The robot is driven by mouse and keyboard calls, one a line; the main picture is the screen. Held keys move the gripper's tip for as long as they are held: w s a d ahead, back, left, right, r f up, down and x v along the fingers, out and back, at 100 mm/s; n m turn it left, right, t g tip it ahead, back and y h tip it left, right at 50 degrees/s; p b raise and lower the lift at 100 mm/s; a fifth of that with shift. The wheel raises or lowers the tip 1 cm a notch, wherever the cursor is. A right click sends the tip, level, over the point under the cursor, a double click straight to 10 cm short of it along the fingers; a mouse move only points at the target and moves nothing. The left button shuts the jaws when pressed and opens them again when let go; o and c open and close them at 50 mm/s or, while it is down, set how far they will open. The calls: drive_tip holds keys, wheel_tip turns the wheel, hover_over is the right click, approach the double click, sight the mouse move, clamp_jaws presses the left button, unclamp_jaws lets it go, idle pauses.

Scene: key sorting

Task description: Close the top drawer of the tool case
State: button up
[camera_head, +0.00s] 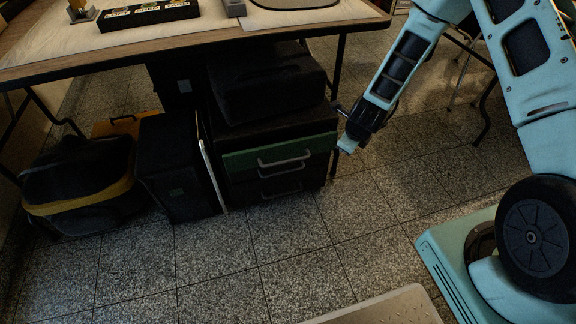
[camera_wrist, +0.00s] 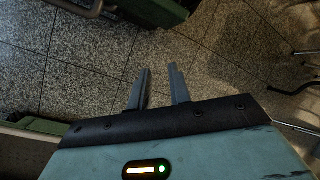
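The dark tool case (camera_head: 325,180) stands on the floor under the table. Its top drawer (camera_head: 240,161) has a green front with a light bar handle (camera_head: 285,160); the front seems to stand out somewhat past the drawers below, but how far is hard to tell. My gripper (camera_head: 346,147) is just right of the green front's right end, apart from the handle. In the wrist view my gripper (camera_wrist: 160,78) has its two fingers apart with nothing between them. A green drawer front (camera_wrist: 160,10) and part of a handle (camera_wrist: 92,10) show at the top edge there.
A black box (camera_head: 265,85) sits on top of the case. A black case (camera_head: 172,165) and a dark bag with a yellow band (camera_head: 80,185) stand to the left. The table (camera_head: 200,50) is above.

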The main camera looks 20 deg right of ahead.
wheel_tip(320, 180, down, 5)
drive_tip(key=d+n+t+b, duration=0.2)
drive_tip(key=n+b, duration=0.1)
drive_tip(key=n, duration=0.1)
drive_tip(key=n+t+y+b, duration=0.5)
drive_tip(key=n+y+b, duration=0.4)
drive_tip(key=n+y, duration=0.45)
approach(287, 162)
drive_tip(key=shift+h, duration=0.35)
drive_tip(key=b+x, duration=0.6)
drive_tip(key=x, duration=0.4)
drive_tip(key=shift+s, duration=0.1)
drive_tip(key=shift+w+a, duration=0.3)
drive_tip(key=shift+a, duration=0.1)
clamp_jaws()
